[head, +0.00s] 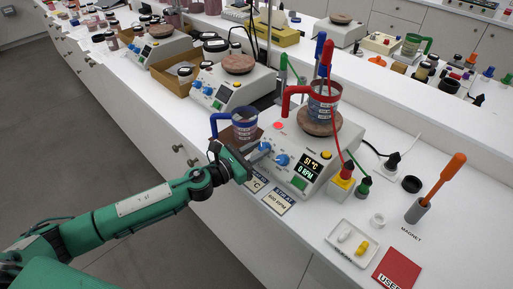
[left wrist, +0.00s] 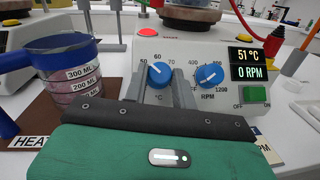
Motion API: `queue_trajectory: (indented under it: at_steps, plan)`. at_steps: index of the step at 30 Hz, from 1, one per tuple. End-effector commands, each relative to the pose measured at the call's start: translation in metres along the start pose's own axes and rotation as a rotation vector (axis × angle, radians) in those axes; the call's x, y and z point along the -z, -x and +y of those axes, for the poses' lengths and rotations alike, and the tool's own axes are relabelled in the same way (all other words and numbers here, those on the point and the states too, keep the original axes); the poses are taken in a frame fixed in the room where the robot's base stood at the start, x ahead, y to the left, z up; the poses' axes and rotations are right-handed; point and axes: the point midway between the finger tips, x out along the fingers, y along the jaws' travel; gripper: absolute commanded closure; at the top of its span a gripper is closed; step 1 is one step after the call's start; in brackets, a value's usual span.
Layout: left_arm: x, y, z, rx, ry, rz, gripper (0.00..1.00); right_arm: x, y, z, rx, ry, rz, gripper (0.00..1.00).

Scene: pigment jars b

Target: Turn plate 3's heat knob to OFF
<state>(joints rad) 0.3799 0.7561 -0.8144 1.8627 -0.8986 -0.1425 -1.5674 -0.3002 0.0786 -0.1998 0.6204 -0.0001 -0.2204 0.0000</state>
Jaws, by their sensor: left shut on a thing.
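The hotplate (head: 318,150) with the lit display reading 51 °C and 0 RPM stands in the middle of the head view; I cannot read a plate number on it. Its blue heat knob (left wrist: 159,75) has a scale marked °C. My left gripper (head: 254,157) reaches the front panel from the left. In the left wrist view its fingers (left wrist: 159,90) are shut on the heat knob, one on each side. The knob's exact setting is hard to read. The blue RPM knob (left wrist: 209,76) is to the right, outside the fingers. My right gripper is not in view.
A red-handled beaker (head: 323,103) with a probe stands on the plate's top. A blue-handled beaker (head: 244,123) stands just left of the gripper. Label cards (head: 278,201) lie in front. A white tray (head: 351,243) and an orange-handled magnet tool (head: 441,182) are to the right.

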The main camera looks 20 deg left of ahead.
Motion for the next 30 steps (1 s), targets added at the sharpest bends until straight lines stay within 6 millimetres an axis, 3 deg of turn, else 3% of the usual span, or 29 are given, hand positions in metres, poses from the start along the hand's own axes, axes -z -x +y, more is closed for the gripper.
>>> queue_trajectory:
  at_steps: [30]
  plan:
    - [-0.010, -0.005, -0.013, -0.660, 0.660, 0.000, 0.96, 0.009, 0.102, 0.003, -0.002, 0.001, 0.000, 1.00]
